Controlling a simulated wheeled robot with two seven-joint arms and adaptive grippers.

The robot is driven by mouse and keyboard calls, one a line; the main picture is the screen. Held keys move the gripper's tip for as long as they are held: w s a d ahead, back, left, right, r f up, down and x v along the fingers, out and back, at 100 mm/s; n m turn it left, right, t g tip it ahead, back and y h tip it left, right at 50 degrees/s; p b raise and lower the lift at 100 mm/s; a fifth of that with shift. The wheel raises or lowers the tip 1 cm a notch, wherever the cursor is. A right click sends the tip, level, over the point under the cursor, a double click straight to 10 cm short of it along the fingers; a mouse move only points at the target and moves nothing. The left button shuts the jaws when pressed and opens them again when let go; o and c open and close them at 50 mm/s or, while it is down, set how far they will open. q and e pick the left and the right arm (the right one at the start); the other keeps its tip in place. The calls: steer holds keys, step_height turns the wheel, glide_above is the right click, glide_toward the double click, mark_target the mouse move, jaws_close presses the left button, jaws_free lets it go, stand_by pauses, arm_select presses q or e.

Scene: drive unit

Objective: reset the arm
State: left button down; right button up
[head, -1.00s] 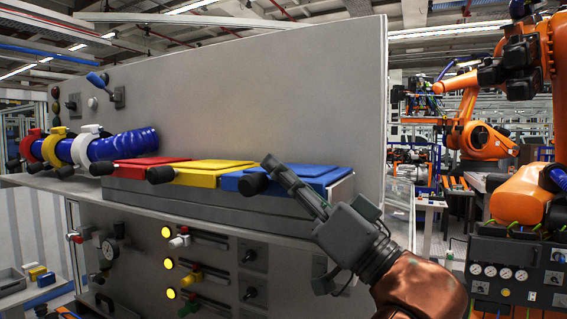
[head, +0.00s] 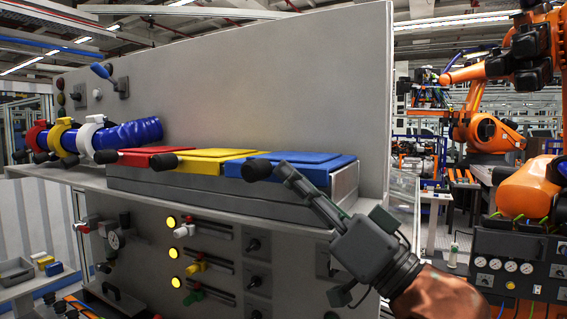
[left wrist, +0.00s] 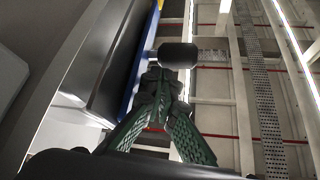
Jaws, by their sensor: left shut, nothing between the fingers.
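My left gripper (head: 285,170) reaches in from the lower right in the head view. Its fingers are shut with nothing between them, just right of the black knob (head: 257,170) on the blue lid (head: 310,165). In the left wrist view the green-sided fingers (left wrist: 160,85) close together, with a black knob (left wrist: 178,55) beyond their tips. I cannot tell whether they touch it. The blue, yellow (head: 213,162) and red (head: 153,157) lids lie flat on the grey box. My right gripper is not in view.
A tall grey panel (head: 270,85) stands behind the lids. A blue hose (head: 125,136) with coloured clamps lies on the shelf at left. Sliders, knobs and a gauge (head: 115,240) sit on the panel below. Orange robots (head: 490,135) stand at right.

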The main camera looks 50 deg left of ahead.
arm_select(q)
steer(key=v, duration=0.9)
steer(key=shift+d+r, duration=0.2)
steer(key=shift+d, duration=0.2)
